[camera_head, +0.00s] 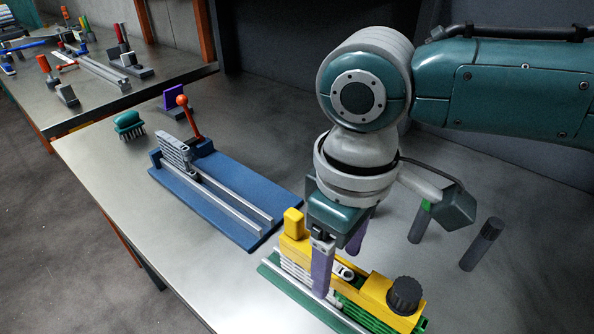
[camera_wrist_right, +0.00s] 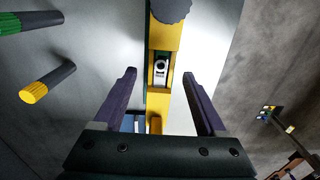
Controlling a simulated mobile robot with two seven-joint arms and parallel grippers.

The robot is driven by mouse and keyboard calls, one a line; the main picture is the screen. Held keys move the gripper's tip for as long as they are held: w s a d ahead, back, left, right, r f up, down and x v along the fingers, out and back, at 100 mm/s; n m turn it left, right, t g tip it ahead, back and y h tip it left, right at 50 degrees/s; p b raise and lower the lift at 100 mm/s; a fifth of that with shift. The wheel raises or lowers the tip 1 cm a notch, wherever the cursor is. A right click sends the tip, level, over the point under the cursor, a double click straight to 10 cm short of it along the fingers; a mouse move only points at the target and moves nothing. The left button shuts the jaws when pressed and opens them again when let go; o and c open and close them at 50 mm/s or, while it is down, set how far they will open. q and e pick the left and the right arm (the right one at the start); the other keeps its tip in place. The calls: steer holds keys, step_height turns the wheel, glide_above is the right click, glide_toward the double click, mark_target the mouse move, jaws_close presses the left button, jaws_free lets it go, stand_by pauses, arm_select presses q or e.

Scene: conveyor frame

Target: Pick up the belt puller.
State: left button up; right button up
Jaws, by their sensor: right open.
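A long yellow tool with a black knob (camera_head: 378,298), which I take to be the belt puller, lies on a green base (camera_head: 300,292) at the front of the table. My right gripper (camera_head: 340,266) is open above its middle, with one purple finger on the near side and the other behind. In the right wrist view, the yellow body (camera_wrist_right: 163,40) runs between the open fingers of the right gripper (camera_wrist_right: 159,78). I cannot tell whether the fingers touch it. My left gripper is not in view.
A blue plate with rails and a red-knobbed lever (camera_head: 214,194) lies to the left. A teal brush (camera_head: 128,124) and a purple-topped block (camera_head: 174,97) stand behind it. Two dark cylinders, one at the right (camera_head: 482,244), stand near my arm. Another tool-covered table is at upper left.

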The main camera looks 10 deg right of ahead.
steer(key=shift+f, duration=0.45)
steer(key=shift+c, duration=0.3)
jaws_close()
